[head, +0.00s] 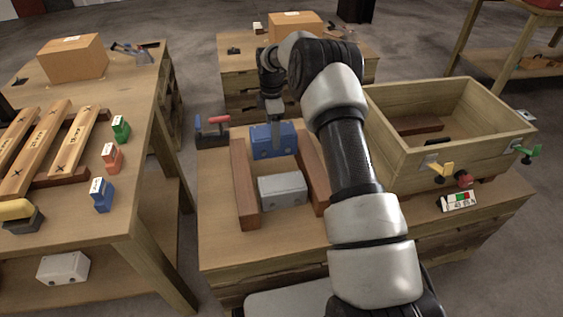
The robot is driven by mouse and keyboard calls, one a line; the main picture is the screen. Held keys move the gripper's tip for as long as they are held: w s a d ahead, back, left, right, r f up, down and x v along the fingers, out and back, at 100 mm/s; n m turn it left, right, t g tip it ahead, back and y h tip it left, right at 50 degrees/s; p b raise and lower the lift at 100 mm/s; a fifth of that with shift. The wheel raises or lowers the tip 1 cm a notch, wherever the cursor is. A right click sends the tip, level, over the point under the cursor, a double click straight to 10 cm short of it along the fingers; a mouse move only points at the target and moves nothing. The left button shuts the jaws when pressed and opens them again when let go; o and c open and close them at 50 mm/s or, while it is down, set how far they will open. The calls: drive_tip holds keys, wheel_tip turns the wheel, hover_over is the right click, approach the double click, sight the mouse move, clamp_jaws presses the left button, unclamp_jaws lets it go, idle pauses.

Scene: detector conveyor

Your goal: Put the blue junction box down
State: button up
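The blue junction box (262,143) is at the back end of the two reddish-brown wooden rails on the middle table. My gripper (275,128) points down over it, with one finger across its near face. The gripper looks shut on the box; the far finger is hidden behind it. The box looks roughly level. I cannot tell whether its underside touches the table. A grey junction box (282,189) sits between the rails, nearer to me than the blue one.
The left rail (244,185) and right rail (312,174) flank the grey box. My arm crosses the table's middle. Blocks and slats lie on the left table (140,165).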

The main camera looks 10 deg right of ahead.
drive_tip(key=shift+f+b, duration=1.15)
drive_tip(key=shift+f, duration=3.55)
drive_tip(key=shift+f, duration=0.15)
drive_tip(key=o, duration=2.1)
drive_tip(key=shift+f, duration=0.1)
drive_tip(key=shift+c, duration=0.2)
